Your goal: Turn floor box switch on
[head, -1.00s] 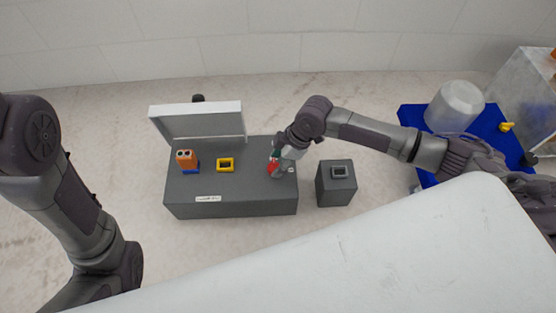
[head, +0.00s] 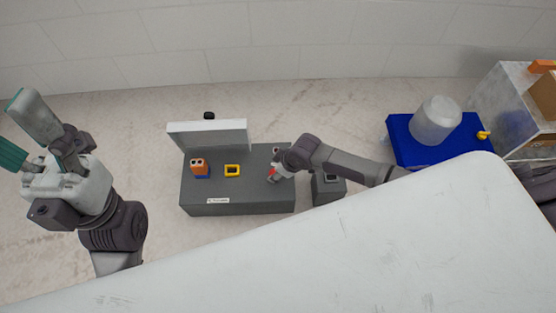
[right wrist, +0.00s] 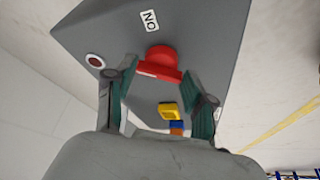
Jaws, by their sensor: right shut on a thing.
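The grey floor box (head: 240,192) stands on the floor with its pale lid (head: 208,136) raised at the back. The red switch (right wrist: 163,62) is on the box's top at the right end, beside an ON label (right wrist: 149,20). In the right wrist view my right gripper (right wrist: 160,76) has its fingers on both sides of the switch, shut on its red handle. In the head view my right gripper (head: 276,171) largely hides the switch (head: 271,173). My left gripper (head: 16,125) is open and empty at the far left, away from the box.
An orange-and-blue connector (head: 199,167) and a yellow socket (head: 232,171) are on the box's left half. A small grey block (head: 328,191) stands right of it. A blue platform (head: 402,145) bears a translucent container (head: 435,122). A white surface (head: 330,260) fills the foreground.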

